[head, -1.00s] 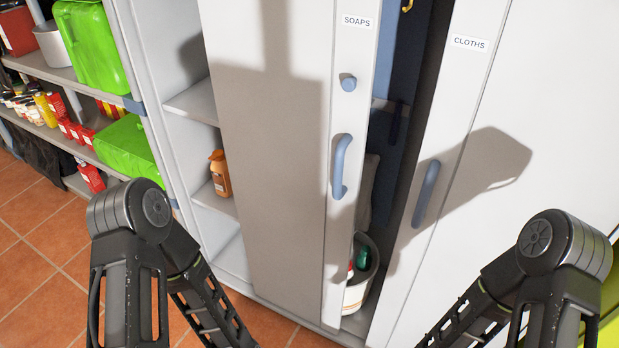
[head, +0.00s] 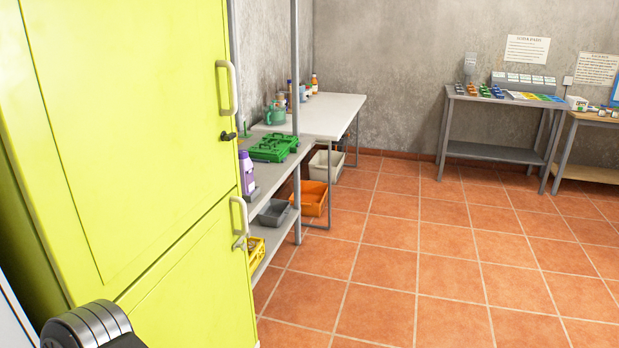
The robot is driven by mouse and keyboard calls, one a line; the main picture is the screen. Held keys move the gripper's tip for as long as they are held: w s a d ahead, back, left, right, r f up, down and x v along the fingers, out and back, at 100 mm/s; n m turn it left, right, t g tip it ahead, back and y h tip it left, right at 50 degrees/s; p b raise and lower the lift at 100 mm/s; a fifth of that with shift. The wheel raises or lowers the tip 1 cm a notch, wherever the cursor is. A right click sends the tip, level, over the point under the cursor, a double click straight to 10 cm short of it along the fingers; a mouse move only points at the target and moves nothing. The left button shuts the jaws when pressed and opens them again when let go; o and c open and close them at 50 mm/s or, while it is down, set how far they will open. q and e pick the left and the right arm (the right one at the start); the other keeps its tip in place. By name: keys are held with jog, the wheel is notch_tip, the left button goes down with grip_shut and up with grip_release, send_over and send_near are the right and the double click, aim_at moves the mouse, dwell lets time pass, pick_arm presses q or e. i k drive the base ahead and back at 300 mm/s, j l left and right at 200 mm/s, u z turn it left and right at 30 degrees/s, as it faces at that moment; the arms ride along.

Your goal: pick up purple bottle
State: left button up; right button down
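A purple bottle (head: 247,174) with a pale label stands upright on the top of a grey shelf unit, just past the edge of the yellow-green cabinet. The cabinet edge is close to its left side and may hide a little of it. Part of my arm shows at the bottom left, in front of the cabinet. Neither of my grippers is in view.
The yellow-green cabinet (head: 130,150) fills the left side. A green case (head: 272,148) lies behind the bottle. Below are a grey bin (head: 273,212), an orange bin (head: 312,196) and a yellow crate (head: 255,252). The tiled floor (head: 430,250) at the right is clear.

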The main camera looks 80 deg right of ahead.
aim_at(246, 166)
jog(key=z, duration=2.25)
jog(key=i+l, duration=0.6)
jog(key=l, duration=0.15)
jog(key=i+l+u, duration=0.1)
jog(key=i+l, duration=0.15)
jog(key=l, duration=0.15)
jog(key=i+l, duration=0.6)
jog(key=l, duration=0.2)
jog(key=i+l+u, duration=0.1)
jog(key=i+l, duration=0.15)
jog(key=l, duration=0.15)
jog(key=i+l, duration=0.25)
jog(key=l, duration=0.2)
jog(key=i+l, duration=0.3)
jog(key=l+u, duration=0.05)
jog(key=l, duration=0.05)
